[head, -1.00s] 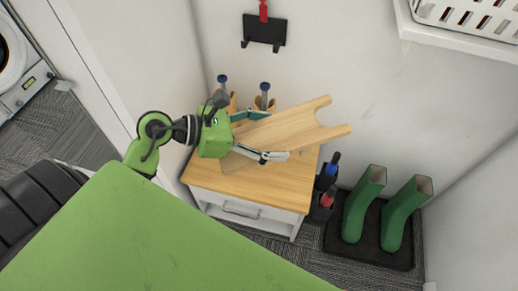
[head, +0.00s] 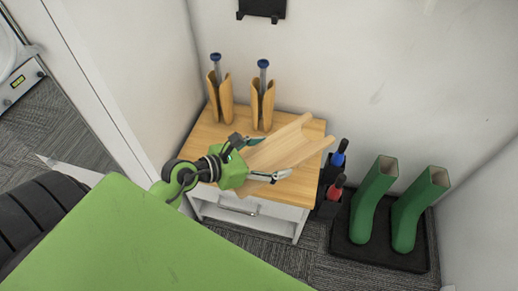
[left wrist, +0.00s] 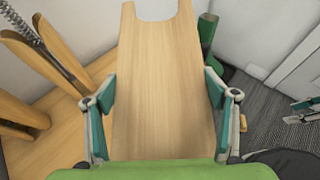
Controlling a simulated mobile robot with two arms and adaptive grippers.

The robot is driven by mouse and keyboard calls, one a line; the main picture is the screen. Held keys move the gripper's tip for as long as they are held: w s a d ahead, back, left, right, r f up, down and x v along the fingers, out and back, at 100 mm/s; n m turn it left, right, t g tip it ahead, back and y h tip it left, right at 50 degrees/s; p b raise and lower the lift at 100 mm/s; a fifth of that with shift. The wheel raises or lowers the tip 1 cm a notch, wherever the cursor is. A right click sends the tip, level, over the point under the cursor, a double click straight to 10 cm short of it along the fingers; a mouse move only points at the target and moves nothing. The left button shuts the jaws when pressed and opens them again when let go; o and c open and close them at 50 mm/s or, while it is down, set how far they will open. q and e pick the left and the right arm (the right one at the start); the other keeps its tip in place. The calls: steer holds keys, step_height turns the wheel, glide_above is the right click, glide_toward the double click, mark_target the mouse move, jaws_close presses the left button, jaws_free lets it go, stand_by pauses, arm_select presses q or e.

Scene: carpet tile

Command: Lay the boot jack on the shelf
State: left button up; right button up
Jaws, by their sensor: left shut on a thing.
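The boot jack (head: 280,148) is a pale wooden board with a forked end. My left gripper (head: 272,156) is shut on its sides, and the fork points away from the gripper, up and right in the head view. The left wrist view shows the board (left wrist: 158,70) between the two fingers. The board hangs over the wooden top (head: 205,140) of a white cabinet; I cannot tell whether it touches. Below the cabinet's drawer (head: 238,206) is an open shelf space (head: 245,222). Part of what looks like my right gripper shows at the right edge of the left wrist view.
Two wooden boot trees (head: 219,100) with blue knobs stand at the back of the cabinet top. A dark holder (head: 326,190) with blue- and red-topped items is at its right. Green boots (head: 372,200) stand on a black tray (head: 345,250). Walls close in behind and right.

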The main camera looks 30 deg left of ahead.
mark_target(266, 143)
arm_select(q)
steer(key=w+a+f, duration=0.1)
steer(key=w, duration=0.1)
steer(key=w+a+f+b, duration=0.1)
steer(key=a, duration=0.1)
steer(key=w+a+f+b, duration=0.1)
steer(key=w, duration=0.1)
steer(key=shift+w+a, duration=0.2)
steer(key=shift+w, duration=0.15)
steer(key=w+f, duration=0.1)
steer(key=w+a+f+b, duration=0.1)
steer(key=f, duration=0.1)
steer(key=a+f+b, duration=0.1)
steer(key=shift+w+a+f, duration=0.15)
steer(key=shift+w+f, duration=0.2)
steer(key=shift+w, duration=0.05)
steer(key=shift+w+a+f, duration=0.25)
steer(key=shift+w+f, duration=0.1)
steer(key=shift+f, duration=0.05)
step_height(266, 143, down, 3)
steer(key=shift+w+r+b, duration=0.1)
steer(key=shift+r+b, duration=0.1)
steer(key=shift+b, duration=0.55)
steer(key=shift+f, duration=0.45)
steer(key=shift+r, duration=0.1)
arm_select(e)
step_height(266, 143, up, 12)
steer(key=t, duration=0.1)
steer(key=shift+w+f, duration=0.1)
steer(key=shift+w, duration=0.1)
